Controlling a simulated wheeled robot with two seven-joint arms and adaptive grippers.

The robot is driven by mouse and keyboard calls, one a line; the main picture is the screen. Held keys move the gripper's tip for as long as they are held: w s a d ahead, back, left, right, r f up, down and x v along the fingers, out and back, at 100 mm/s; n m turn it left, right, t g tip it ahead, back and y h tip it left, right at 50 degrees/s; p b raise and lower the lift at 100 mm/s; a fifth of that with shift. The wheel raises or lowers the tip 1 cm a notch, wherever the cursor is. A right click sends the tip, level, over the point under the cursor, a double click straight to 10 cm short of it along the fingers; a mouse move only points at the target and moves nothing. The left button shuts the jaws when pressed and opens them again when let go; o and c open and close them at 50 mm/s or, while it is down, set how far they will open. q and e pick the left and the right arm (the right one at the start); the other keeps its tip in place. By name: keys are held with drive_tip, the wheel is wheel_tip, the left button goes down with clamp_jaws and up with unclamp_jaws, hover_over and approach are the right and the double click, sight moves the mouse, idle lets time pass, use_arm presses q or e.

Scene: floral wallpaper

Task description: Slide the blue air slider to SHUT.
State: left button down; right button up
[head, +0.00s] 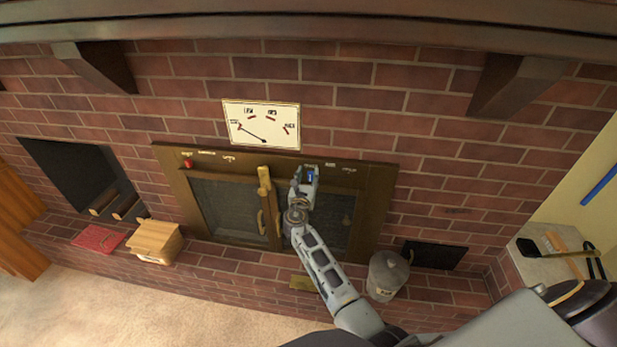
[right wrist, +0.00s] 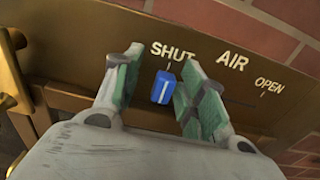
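The blue air slider (right wrist: 164,88) sits on the brass stove front, just below the SHUT label (right wrist: 173,51) at the left end of its track. The AIR and OPEN labels (right wrist: 270,86) lie to its right. My right gripper (right wrist: 157,85) has its two green-padded fingers apart, one on each side of the slider. The right finger is close to the slider; I cannot tell if it touches. In the head view my right gripper (head: 305,176) is at the stove's upper edge, with a bit of blue between its fingers. My left gripper is not in view.
The stove's glass doors (head: 228,208) with brass handles are below, and a red knob (head: 188,163) is at its upper left. A dial plate (head: 262,124) hangs above. A wooden box (head: 155,240) and a metal bucket (head: 386,275) stand on the brick hearth.

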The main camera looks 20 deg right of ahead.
drive_tip(key=shift+s+d, duration=0.1)
drive_tip(key=shift+s, duration=0.05)
drive_tip(key=v, duration=1.1)
drive_tip(key=shift+s+a, duration=0.3)
drive_tip(key=shift+a, duration=0.05)
idle(0.6)
